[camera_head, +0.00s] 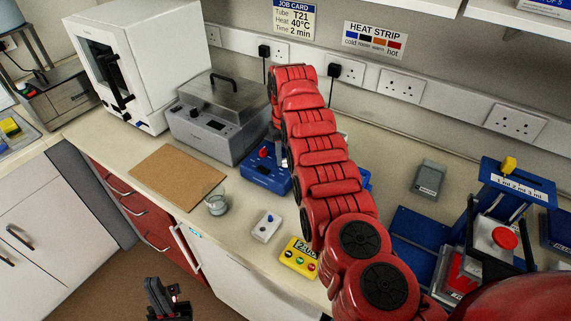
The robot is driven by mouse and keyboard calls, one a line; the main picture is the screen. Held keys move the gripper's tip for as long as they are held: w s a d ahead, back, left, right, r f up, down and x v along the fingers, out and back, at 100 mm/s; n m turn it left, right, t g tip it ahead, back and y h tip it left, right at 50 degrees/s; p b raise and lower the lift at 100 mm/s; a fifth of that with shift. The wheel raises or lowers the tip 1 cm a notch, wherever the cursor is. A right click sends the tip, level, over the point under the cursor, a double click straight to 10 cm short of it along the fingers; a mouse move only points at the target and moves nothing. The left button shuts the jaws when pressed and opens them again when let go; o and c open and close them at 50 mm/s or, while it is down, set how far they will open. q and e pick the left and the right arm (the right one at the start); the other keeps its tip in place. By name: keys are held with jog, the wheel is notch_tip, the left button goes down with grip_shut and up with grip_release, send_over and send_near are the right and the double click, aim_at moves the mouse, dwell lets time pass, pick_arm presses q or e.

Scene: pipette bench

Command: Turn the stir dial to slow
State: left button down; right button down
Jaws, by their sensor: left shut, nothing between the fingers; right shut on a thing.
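A blue bench unit (262,176) with a red knob (264,153) stands mid-bench, partly covered by my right arm. No setting marks on it are readable. My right arm rises from the lower right, bends, and comes down at this unit. My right gripper (283,153) is mostly hidden behind the arm, at the unit's right part. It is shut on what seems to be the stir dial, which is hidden. My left gripper (167,300) is shut and empty, low over the floor in front of the cabinets.
A grey lidded bath (212,130) and a white oven (122,72) stand behind left. A brown board (177,177), a glass beaker (216,204), a small white box with a blue knob (265,229) and a yellow timer (299,258) lie near the front edge. Blue racks (510,188) crowd the right.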

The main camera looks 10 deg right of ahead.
jog(key=shift+f+m+b, duration=0.15)
jog(key=shift+m+b, duration=0.55)
jog(key=shift+m, duration=0.3)
jog(key=shift+m+b, duration=0.4)
jog(key=shift+m, duration=0.5)
jog(key=m, duration=0.2)
jog(key=shift+m, duration=0.3)
jog(key=shift+r+m, duration=0.2)
jog(key=shift+m, duration=1.5)
jog(key=c, duration=0.6)
grip_release()
